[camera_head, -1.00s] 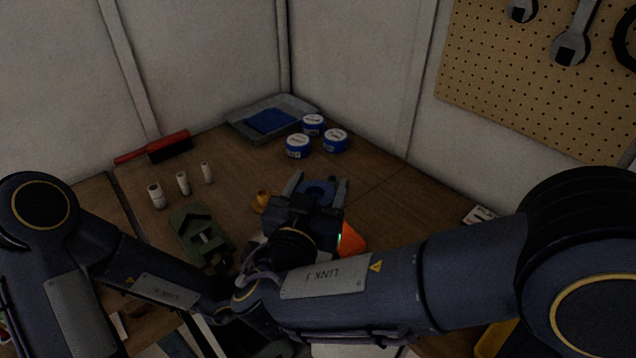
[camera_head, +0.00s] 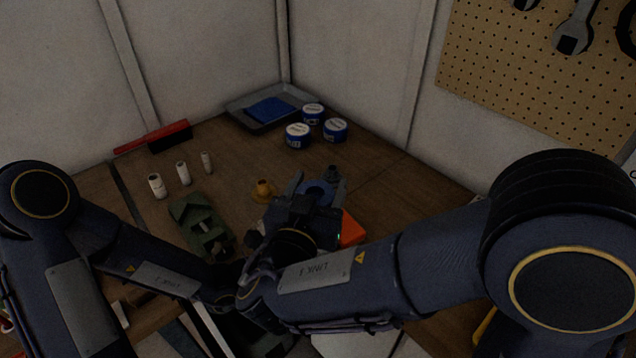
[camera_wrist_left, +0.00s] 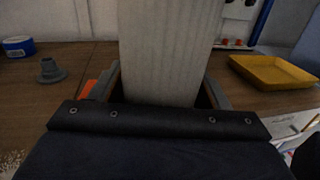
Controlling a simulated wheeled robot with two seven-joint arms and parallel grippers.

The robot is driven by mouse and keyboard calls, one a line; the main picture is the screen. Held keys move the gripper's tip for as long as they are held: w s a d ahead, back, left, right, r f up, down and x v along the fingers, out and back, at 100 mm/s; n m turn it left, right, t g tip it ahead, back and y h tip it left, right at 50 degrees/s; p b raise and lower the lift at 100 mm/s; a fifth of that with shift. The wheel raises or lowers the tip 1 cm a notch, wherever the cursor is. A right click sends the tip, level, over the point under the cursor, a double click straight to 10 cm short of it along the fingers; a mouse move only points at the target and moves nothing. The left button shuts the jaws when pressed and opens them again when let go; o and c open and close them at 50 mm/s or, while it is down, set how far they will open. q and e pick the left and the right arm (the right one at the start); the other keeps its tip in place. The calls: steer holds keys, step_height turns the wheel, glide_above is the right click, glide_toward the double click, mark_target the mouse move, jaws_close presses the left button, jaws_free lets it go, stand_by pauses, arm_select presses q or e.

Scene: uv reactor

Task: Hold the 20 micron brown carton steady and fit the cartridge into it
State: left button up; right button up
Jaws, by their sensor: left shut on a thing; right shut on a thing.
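My right gripper (camera_head: 317,186) is in the middle of the head view. Its grey fingers are on either side of a blue round end with a hole, which looks like the cartridge's cap. In the left wrist view the white ribbed cartridge (camera_wrist_left: 170,50) stands large and upright, its top out of frame. My left gripper (camera_wrist_left: 160,92) has its fingers on either side of it. Thin brown edges between fingers and cartridge look like the carton (camera_wrist_left: 113,84); most of the carton is hidden behind the gripper body. How deep the cartridge sits cannot be seen.
Blue-sided tubs (camera_head: 298,135), a grey tray (camera_head: 240,112) and a red-handled brush (camera_head: 170,137) are at the back. Small white cylinders (camera_head: 183,173), a green fixture (camera_head: 203,225) and a brass fitting (camera_head: 263,190) lie left. An orange object (camera_head: 352,229) and a grey fitting (camera_wrist_left: 51,71) are close by.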

steer(key=shift+f, duration=1.2)
steer(key=shift+r, duration=0.1)
step_height(320, 180, up, 14)
stand_by(2.8)
steer(key=shift+f, duration=2.35)
stand_by(0.9)
